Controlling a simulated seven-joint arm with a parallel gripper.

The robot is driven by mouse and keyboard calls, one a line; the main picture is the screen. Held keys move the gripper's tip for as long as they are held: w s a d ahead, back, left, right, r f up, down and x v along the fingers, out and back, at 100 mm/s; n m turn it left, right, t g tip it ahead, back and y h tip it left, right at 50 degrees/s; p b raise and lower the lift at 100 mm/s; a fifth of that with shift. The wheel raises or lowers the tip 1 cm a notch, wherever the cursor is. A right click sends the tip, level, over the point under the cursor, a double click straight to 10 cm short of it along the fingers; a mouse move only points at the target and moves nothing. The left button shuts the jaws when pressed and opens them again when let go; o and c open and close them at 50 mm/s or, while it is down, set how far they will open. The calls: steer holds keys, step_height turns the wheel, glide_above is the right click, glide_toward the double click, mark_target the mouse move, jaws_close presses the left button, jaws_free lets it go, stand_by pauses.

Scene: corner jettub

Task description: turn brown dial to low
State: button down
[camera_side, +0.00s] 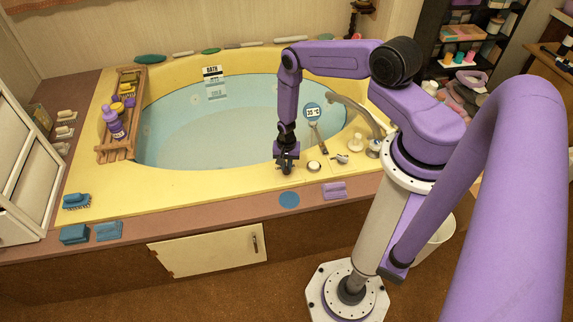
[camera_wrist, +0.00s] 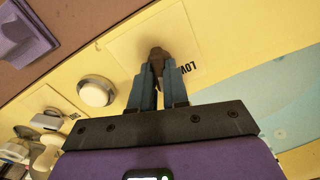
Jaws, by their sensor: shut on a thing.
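The brown dial (camera_wrist: 158,52) is on the yellow tub rim, seen from above in the wrist view. My gripper (camera_wrist: 158,70) points down at the rim, with its two blue-grey fingers shut on the dial from either side. The dial sits on a pale square plate (camera_wrist: 133,52) with the word LOW printed near its right edge. The fingers hide part of the dial, so its exact pointing direction is hard to tell. In the side view my gripper (camera_side: 286,166) is at the tub's front rim and the dial is not clearly visible.
A round white-topped knob (camera_wrist: 97,91) sits left of my fingers in the wrist view; taps (camera_side: 356,143) stand farther right in the side view. The water-filled tub (camera_side: 160,169) lies behind.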

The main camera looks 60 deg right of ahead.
steer(key=n, duration=0.6)
steer(key=shift+n, duration=0.4)
steer(key=n, duration=0.5)
steer(key=shift+n, duration=0.4)
steer(key=c, duration=1.1)
jaws_free()
step_height(320, 180, up, 18)
steer(key=shift+f, duration=0.25)
